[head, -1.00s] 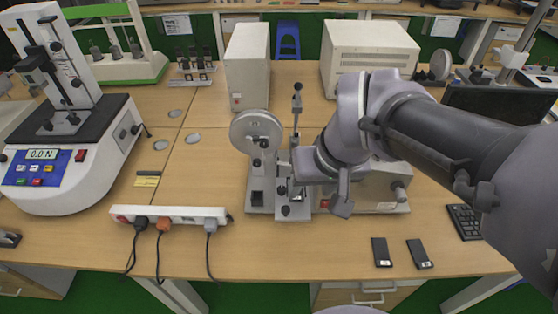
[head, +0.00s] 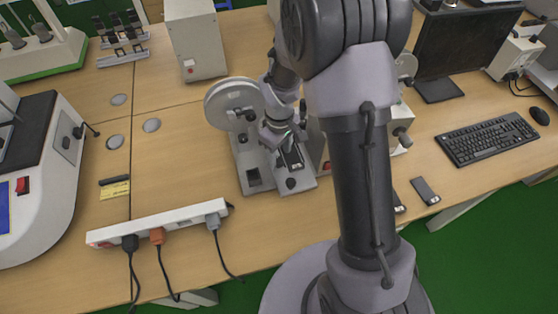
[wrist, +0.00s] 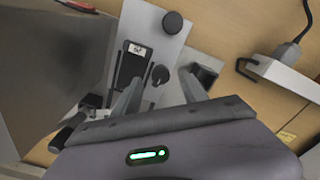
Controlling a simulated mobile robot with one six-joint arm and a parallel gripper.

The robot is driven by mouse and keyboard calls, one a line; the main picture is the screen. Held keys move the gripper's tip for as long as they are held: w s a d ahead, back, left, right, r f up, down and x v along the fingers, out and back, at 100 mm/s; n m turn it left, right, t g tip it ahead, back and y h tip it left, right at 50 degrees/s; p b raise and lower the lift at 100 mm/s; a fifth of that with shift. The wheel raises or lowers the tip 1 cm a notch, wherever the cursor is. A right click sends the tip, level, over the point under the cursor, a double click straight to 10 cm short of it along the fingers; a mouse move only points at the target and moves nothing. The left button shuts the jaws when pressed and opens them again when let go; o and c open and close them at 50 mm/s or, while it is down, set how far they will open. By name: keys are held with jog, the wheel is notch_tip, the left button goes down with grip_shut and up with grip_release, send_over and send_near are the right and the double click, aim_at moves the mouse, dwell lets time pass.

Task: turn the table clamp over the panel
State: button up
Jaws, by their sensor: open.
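The test fixture has a light grey base plate (head: 308,184) with a dark rectangular panel (head: 290,158) on it. In the wrist view the panel (wrist: 130,66) has a small white label at its far end. A round black knob (wrist: 160,75) sits beside the panel, possibly the table clamp's, and another black knob (wrist: 172,22) is at the plate's far end. My gripper (head: 284,138) is just above the fixture. In the wrist view my gripper (wrist: 160,78) is open, its fingers apart with the knob beside the panel between their tips. I cannot tell whether they touch anything. My arm hides much of the fixture.
A grey disc (head: 232,103) stands left of my gripper. A white power strip (head: 160,223) with plugged cables lies at front left. A keyboard (head: 492,138) and monitor (head: 458,58) are at right. A white box (head: 194,40) stands behind. The desk between strip and box is mostly clear.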

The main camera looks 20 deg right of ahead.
aim_at(278, 161)
jog(key=shift+f+b, duration=0.3)
jog(key=shift+f, duration=1.1)
jog(key=shift+c, duration=0.2)
grip_shut()
